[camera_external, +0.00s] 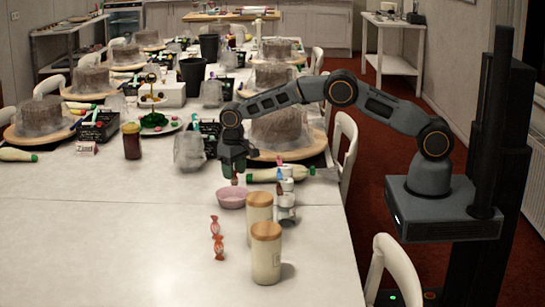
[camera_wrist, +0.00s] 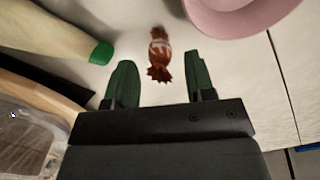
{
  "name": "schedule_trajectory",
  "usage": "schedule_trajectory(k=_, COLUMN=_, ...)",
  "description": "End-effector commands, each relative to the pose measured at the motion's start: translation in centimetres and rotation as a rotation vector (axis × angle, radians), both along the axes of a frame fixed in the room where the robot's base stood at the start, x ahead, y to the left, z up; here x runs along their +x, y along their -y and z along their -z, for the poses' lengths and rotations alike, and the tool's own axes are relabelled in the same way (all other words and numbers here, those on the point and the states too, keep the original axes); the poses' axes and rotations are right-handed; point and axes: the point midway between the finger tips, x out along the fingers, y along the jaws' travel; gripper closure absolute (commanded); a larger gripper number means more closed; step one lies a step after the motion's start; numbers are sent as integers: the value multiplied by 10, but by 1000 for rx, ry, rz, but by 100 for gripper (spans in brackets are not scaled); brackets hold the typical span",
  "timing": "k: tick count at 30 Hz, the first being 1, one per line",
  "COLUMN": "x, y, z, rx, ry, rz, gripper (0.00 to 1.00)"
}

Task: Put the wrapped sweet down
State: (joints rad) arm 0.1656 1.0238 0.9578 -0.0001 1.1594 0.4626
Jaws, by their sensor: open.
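The wrapped sweet (camera_wrist: 159,58), brown-red with pale marks and twisted ends, shows in the wrist view between and just ahead of my gripper's fingertips, with gaps on both sides. It appears to lie on the white table; its exact height relative to the fingers is unclear. In the external view, a small reddish piece of it (camera_external: 235,179) shows below my gripper (camera_external: 232,168). My gripper (camera_wrist: 160,68) is open, its two green fingers apart and pointing at the table. Two similar orange-red sweets (camera_external: 214,225) and (camera_external: 219,247) lie nearer the front.
A pink bowl (camera_external: 232,199) is close by; its rim also shows in the wrist view (camera_wrist: 242,25). A cream piping bag with a green end (camera_wrist: 50,32) lies opposite. Lidded jars (camera_external: 266,258) stand in front. A cake turntable (camera_external: 310,148) is behind. The front-left table is clear.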

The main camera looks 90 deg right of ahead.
Motion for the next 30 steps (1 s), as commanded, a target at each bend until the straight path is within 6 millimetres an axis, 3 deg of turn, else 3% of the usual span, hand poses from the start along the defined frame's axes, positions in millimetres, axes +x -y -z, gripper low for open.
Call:
schedule_trajectory(k=9, x=1, y=0, z=-61, rx=0, ry=4, rz=0, gripper=50)
schedule_trajectory(k=20, x=-6, y=-5, z=-105, rx=-2, ry=12, rz=-19, gripper=50)
schedule_trajectory(k=23, x=-21, y=-15, z=-131, rx=-6, ry=33, rz=-64, gripper=50)
schedule_trajectory(k=26, x=-51, y=-31, z=-163, rx=-11, ry=66, rz=-133, gripper=50)
schedule_trajectory(k=30, x=-113, y=-55, z=-200, rx=-24, ry=120, rz=-251, gripper=50)
